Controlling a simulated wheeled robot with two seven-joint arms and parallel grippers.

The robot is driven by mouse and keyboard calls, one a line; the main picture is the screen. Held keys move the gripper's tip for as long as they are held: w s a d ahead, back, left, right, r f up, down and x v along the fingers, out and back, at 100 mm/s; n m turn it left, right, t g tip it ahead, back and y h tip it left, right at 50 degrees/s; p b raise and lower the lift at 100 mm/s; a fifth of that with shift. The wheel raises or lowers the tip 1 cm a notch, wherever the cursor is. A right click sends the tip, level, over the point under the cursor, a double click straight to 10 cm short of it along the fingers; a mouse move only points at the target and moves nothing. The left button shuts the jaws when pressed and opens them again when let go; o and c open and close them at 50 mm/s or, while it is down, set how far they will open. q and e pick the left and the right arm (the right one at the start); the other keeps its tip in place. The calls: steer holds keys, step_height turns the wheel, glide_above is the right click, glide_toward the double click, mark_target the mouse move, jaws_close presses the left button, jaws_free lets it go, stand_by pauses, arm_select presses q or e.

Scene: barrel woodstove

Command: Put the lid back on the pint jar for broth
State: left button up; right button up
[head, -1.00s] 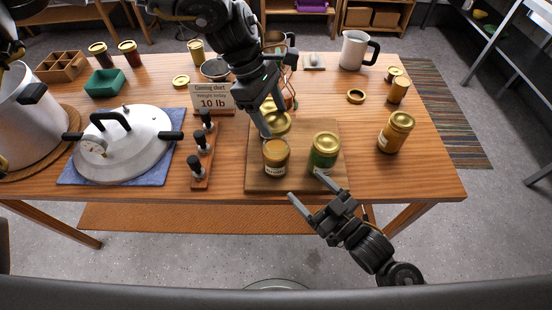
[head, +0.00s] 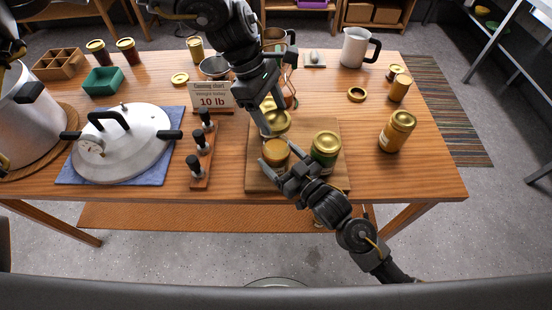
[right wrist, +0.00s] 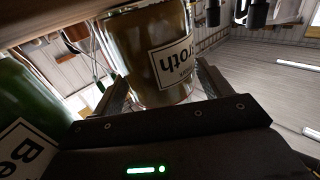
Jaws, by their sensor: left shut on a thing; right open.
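The broth jar (head: 275,154), glass with brown contents and no lid seen on it, stands upright on the wooden board (head: 258,182). In the right wrist view its label (right wrist: 175,62) reads "roth". My right gripper (head: 284,167) is open, with one finger on either side of this jar; I cannot tell whether they touch it. My left gripper (head: 268,126) is shut on a gold lid (head: 279,122), held just behind the broth jar. The gripper and arm hide part of what lies behind the lid.
A green-filled jar (head: 325,147) with a gold lid stands close right of the broth jar; it also shows in the right wrist view (right wrist: 22,100). A weight rack (head: 201,160) stands left of the board. Another lidded jar (head: 397,131) stands to the right, with clear tabletop between.

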steer(key=c, duration=1)
arm_select(q)
glide_above(273, 148)
steer(key=shift+f, duration=2.4)
steer(key=shift+f, duration=0.9)
steer(key=shift+f, duration=0.55)
